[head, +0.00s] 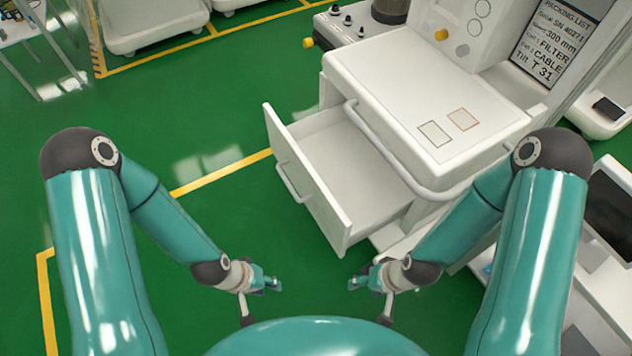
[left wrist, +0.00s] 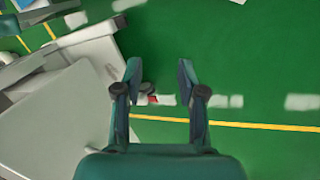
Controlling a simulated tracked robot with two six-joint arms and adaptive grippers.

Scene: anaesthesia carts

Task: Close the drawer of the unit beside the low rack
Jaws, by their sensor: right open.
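The white unit (head: 430,90) stands right of centre in the head view. Its drawer (head: 305,185) is pulled out towards the left, with a bar handle (head: 295,184) on its front panel. The drawer's inside looks empty. My left gripper (head: 272,284) is over the floor, below and left of the drawer front, touching nothing. In the left wrist view its two fingers (left wrist: 160,92) are apart with nothing between them. My right gripper (head: 360,278) is open and empty, just below the drawer's near corner in the picture. Which thing is the low rack is unclear.
A rail (head: 385,150) runs round the unit's worktop. A packing list panel (head: 555,40) is at upper right. A white stand with a dark screen (head: 612,215) is at the right edge. Green floor (head: 200,110) with yellow lines (head: 222,172) is clear left of the drawer.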

